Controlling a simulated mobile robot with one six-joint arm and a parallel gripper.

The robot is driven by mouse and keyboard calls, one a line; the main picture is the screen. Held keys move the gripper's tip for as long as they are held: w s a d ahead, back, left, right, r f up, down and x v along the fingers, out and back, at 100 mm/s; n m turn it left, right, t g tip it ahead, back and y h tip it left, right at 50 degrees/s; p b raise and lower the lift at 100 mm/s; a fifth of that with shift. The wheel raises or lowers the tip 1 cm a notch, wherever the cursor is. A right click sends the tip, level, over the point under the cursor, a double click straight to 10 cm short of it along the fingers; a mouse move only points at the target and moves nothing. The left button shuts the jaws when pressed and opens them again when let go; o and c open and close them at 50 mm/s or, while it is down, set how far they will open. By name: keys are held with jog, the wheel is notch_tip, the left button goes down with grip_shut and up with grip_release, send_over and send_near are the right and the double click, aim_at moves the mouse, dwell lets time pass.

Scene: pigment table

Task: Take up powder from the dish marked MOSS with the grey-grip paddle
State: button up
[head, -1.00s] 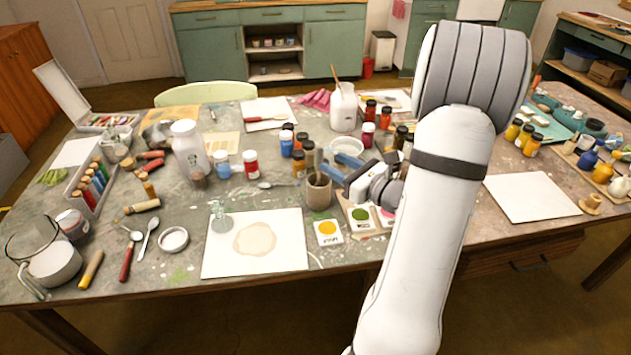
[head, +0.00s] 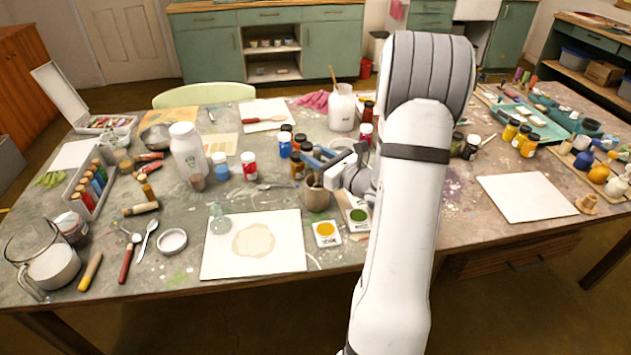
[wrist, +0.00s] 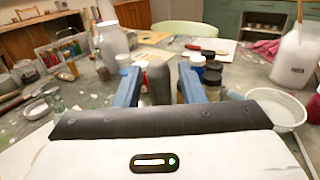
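My gripper (head: 317,158) is over the brown cup (head: 316,196) at the middle of the table. In the wrist view its two blue fingers (wrist: 159,88) stand apart, with a dark grey upright grip (wrist: 158,84) between them. A gap shows on each side of the grip, so the fingers do not appear to press on it. The grip's lower part is hidden behind my gripper's body. A white square dish of green powder (head: 358,216) lies right of the cup; its label is too small to read. A dish of yellow powder (head: 326,229) lies beside it.
Several paint jars (head: 285,145) stand behind the cup. A white bowl (wrist: 282,107) is right of my gripper in the wrist view.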

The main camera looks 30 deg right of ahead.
grip_shut()
notch_tip(320, 180, up, 10)
jog(key=shift+p, duration=0.4)
dwell(0.3)
jog(key=c, duration=0.5)
grip_release()
jog(key=shift+c, duration=0.6)
